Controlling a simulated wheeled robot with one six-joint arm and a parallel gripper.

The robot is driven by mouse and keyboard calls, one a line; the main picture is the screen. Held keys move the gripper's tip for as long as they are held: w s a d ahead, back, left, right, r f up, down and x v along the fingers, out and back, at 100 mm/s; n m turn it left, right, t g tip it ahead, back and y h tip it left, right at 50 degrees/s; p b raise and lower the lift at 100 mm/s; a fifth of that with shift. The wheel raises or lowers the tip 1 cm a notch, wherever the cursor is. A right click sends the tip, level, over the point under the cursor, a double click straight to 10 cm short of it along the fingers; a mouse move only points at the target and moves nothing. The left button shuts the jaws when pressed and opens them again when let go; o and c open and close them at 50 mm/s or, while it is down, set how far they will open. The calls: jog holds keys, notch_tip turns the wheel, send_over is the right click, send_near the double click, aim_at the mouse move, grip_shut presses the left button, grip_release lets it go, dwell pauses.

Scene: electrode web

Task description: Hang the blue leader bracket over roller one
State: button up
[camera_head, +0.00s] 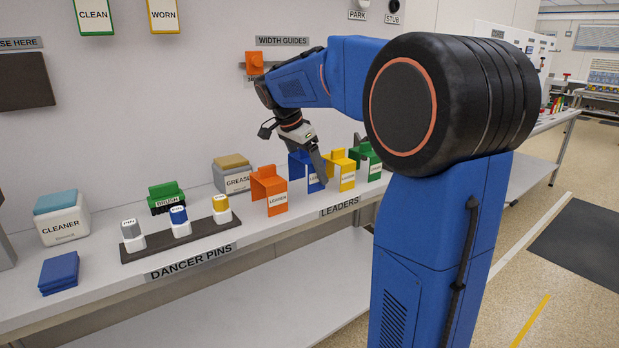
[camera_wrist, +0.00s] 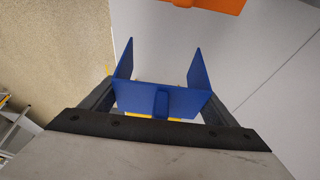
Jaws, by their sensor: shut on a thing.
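The blue leader bracket (camera_head: 299,168) is in the row above the LEADERS label, between the orange and yellow brackets. It is partly hidden behind my gripper (camera_head: 318,174) in the head view. In the wrist view, my gripper (camera_wrist: 160,105) is shut on the blue bracket (camera_wrist: 135,97), with a finger on each side. Two blue plates of the bracket stick out ahead of the fingers. I cannot tell whether the bracket touches the shelf. No roller marked one can be made out.
Close by stand an orange bracket (camera_head: 270,190) on the left, and a yellow (camera_head: 341,170) and a green one (camera_head: 368,162) on the right. The dancer pin tray (camera_head: 190,240) lies at the left. An orange width guide (camera_head: 254,63) is on the wall above.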

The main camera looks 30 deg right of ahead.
jog(key=shift+f, duration=1.3)
jog(key=shift+f, duration=0.2)
jog(key=o, duration=1.1)
jog(key=v, duration=1.7)
jog(key=shift+s+a+r, duration=0.1)
jog(key=shift+a, duration=0.2)
jog(key=s+a+f+n+t+y, duration=0.1)
jog(key=s+a+f+n, duration=0.2)
jog(key=s+f+n, duration=0.3)
jog(key=s+a+f+n+t+y, duration=0.2)
jog(key=s+a+f+n, duration=0.2)
jog(key=s+f, duration=0.8)
jog(key=s+a+f+n+t+y, duration=0.1)
jog(key=s+a+f+n, duration=0.2)
jog(key=s+f+n, duration=0.4)
jog(key=shift+s+a+f+n+t, duration=0.1)
jog(key=shift+s+f, duration=0.25)
jog(key=shift+s, duration=0.45)
jog(key=shift+s+f+n+t, duration=0.1)
jog(key=shift+s+f, duration=0.25)
jog(key=shift+s, duration=0.4)
jog(key=shift+s+a+f+n+t, duration=0.1)
jog(key=shift+s+f, duration=0.3)
jog(key=shift+s, duration=0.4)
